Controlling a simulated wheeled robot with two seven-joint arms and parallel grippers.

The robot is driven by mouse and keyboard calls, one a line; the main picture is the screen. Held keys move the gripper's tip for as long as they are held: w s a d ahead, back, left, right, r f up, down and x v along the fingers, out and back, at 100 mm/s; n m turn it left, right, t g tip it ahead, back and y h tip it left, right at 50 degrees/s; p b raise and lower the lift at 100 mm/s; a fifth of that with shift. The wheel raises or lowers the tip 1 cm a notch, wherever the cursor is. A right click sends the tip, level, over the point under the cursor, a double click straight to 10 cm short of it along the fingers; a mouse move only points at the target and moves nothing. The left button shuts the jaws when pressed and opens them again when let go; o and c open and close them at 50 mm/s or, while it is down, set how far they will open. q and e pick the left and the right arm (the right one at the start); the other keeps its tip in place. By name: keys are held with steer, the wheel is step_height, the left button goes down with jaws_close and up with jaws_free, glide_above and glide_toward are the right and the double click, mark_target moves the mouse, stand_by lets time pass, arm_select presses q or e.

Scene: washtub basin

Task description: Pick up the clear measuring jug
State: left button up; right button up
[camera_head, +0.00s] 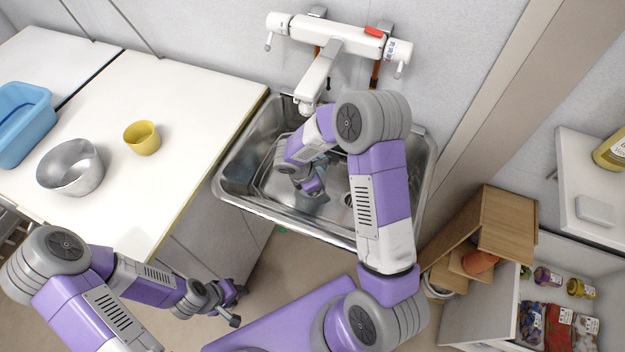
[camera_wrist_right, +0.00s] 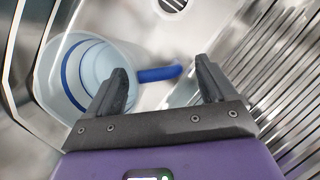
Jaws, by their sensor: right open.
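The measuring jug (camera_wrist_right: 68,85) is pale and see-through with blue bands and a blue handle (camera_wrist_right: 160,73). It is in the steel sink (camera_head: 262,140) and shows at the left of the right wrist view. In the head view my right arm hides most or all of it. My right gripper (camera_wrist_right: 162,70) is open, and the handle shows across the gap between its fingertips. I cannot tell how deep the handle sits between them. In the head view the right gripper (camera_head: 316,192) is low inside the sink. My left gripper (camera_head: 240,304) is open and empty, below the counter edge.
A ribbed rack (camera_wrist_right: 285,70) lies in the sink beside the gripper. The white tap (camera_head: 318,82) overhangs the back of the sink. The counter (camera_head: 170,100) holds a yellow cup (camera_head: 142,138), a metal bowl (camera_head: 70,168) and a blue tub (camera_head: 22,125). A wooden shelf (camera_head: 505,225) stands at right.

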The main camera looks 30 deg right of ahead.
jaws_close()
steer(key=shift+r, duration=0.1)
stand_by(0.3)
steer(key=shift+r, duration=0.1)
